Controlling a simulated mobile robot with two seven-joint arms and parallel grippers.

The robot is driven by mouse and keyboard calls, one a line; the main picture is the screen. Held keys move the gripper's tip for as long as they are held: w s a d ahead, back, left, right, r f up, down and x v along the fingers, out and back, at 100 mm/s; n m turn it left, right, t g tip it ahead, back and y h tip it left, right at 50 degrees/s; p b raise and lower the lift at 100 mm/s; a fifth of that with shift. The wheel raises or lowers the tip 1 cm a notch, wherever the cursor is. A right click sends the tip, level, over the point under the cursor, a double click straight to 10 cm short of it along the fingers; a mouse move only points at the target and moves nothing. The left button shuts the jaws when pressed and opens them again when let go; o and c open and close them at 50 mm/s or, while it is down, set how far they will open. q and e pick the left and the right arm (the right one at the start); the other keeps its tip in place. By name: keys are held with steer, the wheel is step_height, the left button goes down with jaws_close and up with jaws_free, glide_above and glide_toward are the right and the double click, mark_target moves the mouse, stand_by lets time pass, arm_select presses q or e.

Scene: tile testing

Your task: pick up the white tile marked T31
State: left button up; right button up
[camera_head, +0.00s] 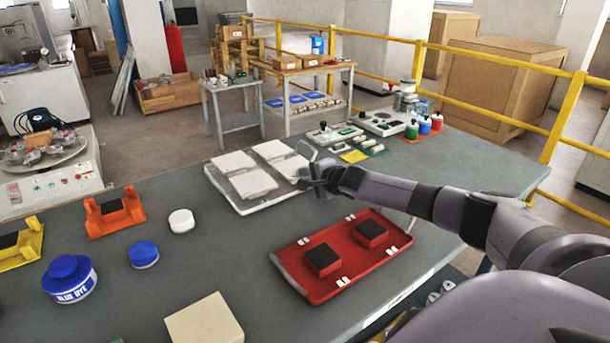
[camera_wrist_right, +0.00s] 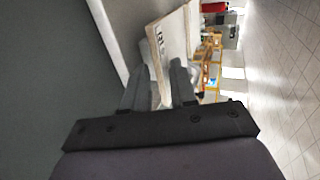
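Several white tiles lie flat on a pale tray (camera_head: 215,183) in the head view. The nearest tile to my right gripper (camera_head: 312,182) is the right front one (camera_head: 288,166). In the right wrist view, a white tile marked T31 (camera_wrist_right: 166,55) shows its dark lettering sideways, beyond and between the fingers of my right gripper (camera_wrist_right: 160,80). The fingers stand apart, with the tile's edge between them; whether either finger touches it is unclear. My left gripper is out of view.
A red tray (camera_head: 345,280) with two dark-topped blocks lies in front of my right arm. A blue dye jar (camera_head: 70,280), a white round container (camera_head: 181,220) and an orange holder (camera_head: 115,213) stand to the left. Grey table surface (camera_head: 225,255) is free between them.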

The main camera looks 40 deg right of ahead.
steer(key=shift+c, duration=0.3)
steer(key=shift+f, duration=0.1)
jaws_close()
step_height(320, 180, up, 3)
steer(key=p, duration=0.3)
steer(key=shift+f, duration=0.35)
steer(key=shift+s+a, duration=0.15)
steer(key=shift+s, duration=0.4)
steer(key=p+v, duration=0.1)
steer(key=v, duration=0.8)
steer(key=shift+v, duration=2.45)
